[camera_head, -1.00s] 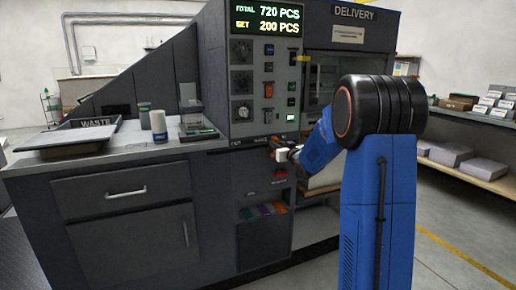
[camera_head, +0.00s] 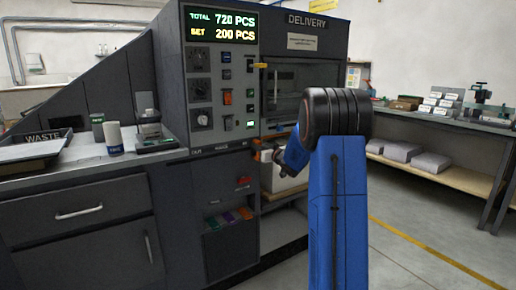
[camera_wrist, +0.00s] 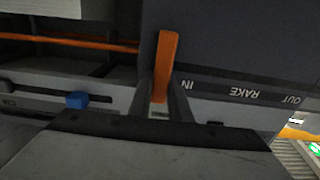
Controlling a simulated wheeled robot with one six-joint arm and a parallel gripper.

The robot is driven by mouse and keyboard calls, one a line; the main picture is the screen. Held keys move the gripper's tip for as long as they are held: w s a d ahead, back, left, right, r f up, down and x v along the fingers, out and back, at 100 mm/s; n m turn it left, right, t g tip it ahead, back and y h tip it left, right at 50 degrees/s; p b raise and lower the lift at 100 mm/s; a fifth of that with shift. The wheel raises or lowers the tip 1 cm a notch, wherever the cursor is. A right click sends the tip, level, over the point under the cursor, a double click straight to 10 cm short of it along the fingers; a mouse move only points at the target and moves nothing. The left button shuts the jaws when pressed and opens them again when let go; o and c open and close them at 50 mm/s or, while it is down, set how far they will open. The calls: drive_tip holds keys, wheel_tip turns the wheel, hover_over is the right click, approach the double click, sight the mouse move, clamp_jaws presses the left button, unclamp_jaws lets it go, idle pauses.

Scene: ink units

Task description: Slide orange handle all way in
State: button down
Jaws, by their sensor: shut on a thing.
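The orange handle (camera_wrist: 165,62) stands upright in the wrist view, at the left end of the "RAKE" label strip (camera_wrist: 240,94), beside the word "IN". The "OUT" end is to the right, and the lettering appears upside down. The two dark fingers of my gripper (camera_wrist: 162,98) are shut on the handle's lower part, one on each side.
The control panel (camera_head: 202,118) and the glazed delivery bay (camera_head: 300,90) belong to the dark machine. A blue knob (camera_wrist: 77,100) sits in a slot at the left of the wrist view. A shelf (camera_head: 440,172) stands to the right, with open floor before it.

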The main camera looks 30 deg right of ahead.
drive_tip(key=c, duration=1.6)
unclamp_jaws()
drive_tip(key=shift+d, duration=0.4)
drive_tip(key=shift+c, duration=0.2)
drive_tip(key=s, duration=1.7)
drive_tip(key=shift+s, duration=0.2)
drive_tip(key=s+a+m+g+h, duration=0.2)
drive_tip(key=s+a+g+h, duration=0.25)
drive_tip(key=s+a, duration=0.65)
drive_tip(key=s+a+f+n+g+y, duration=0.1)
drive_tip(key=s+a+f+g, duration=0.3)
drive_tip(key=s+a, duration=0.7)
drive_tip(key=s+a+f+n+g+y, duration=0.1)
drive_tip(key=s+a+f+g+y, duration=0.2)
drive_tip(key=s+a, duration=0.9)
drive_tip(key=s+f+g, duration=0.1)
drive_tip(key=s+f, duration=0.2)
drive_tip(key=s, duration=0.2)
drive_tip(key=shift+f+g, duration=0.35)
drive_tip(key=shift+f, duration=0.05)
